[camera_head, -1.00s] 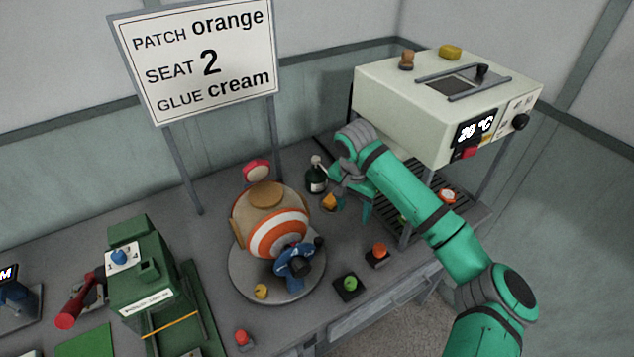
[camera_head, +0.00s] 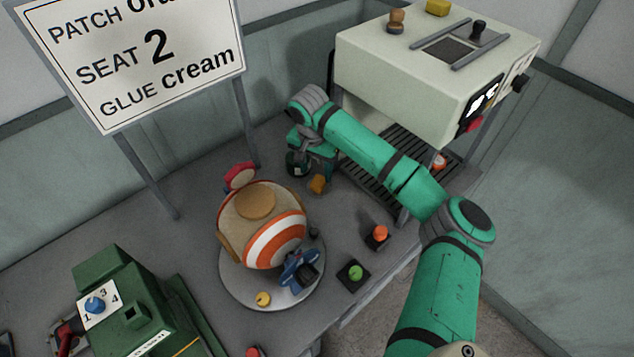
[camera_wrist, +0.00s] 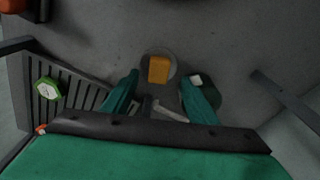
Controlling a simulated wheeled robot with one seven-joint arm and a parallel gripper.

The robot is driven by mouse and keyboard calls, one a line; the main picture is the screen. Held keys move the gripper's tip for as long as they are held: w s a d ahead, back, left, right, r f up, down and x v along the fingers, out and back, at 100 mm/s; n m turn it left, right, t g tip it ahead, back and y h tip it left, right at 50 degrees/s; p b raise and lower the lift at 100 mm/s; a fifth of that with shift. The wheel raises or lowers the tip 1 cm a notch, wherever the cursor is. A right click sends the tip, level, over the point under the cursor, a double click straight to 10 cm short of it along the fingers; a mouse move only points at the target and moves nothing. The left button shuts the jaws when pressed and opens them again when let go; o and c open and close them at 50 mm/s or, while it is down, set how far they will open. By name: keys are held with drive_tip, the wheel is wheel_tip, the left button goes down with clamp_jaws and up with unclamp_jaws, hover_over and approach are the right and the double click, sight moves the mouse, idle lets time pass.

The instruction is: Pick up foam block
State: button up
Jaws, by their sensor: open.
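A small amber block (camera_head: 317,184), which looks like the foam block, stands on the bench just in front of my gripper (camera_head: 312,165). My gripper (camera_wrist: 160,78) is open, with one green finger on each side of the block in that view and nothing held. Its fingertips are partly hidden in the head view, so I cannot tell their exact height. A yellow block (camera_head: 437,7) also lies on top of the white machine (camera_head: 420,60).
A dark bottle (camera_head: 299,165) stands close beside my gripper; its pale cap shows by the right finger. A slatted rack (camera_head: 372,168) lies under the machine. A striped ball (camera_head: 274,238) on a round plate (camera_head: 235,285) stands in front. Sign posts rise behind.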

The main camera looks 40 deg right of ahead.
sight(318, 181)
drive_tip(key=shift+w+d+f, duration=0.1)
drive_tip(key=shift+d+f, duration=0.1)
drive_tip(key=shift+f, duration=0.8)
drive_tip(key=shift+s+d+f, duration=0.1)
drive_tip(key=shift+d+f, duration=0.05)
drive_tip(key=shift+f, duration=0.9)
drive_tip(key=shift+w+d+f, duration=0.1)
drive_tip(key=shift+d+f, duration=0.1)
drive_tip(key=shift+f, duration=0.8)
drive_tip(key=c, duration=1.2)
drive_tip(key=shift+r, duration=0.15)
drive_tip(key=shift+r, duration=0.5)
drive_tip(key=s, duration=0.8)
drive_tip(key=shift+d+r, duration=0.3)
drive_tip(key=shift+r, duration=0.1)
wheel_tip(318, 181, up, 13)
drive_tip(key=shift+o, duration=0.7)
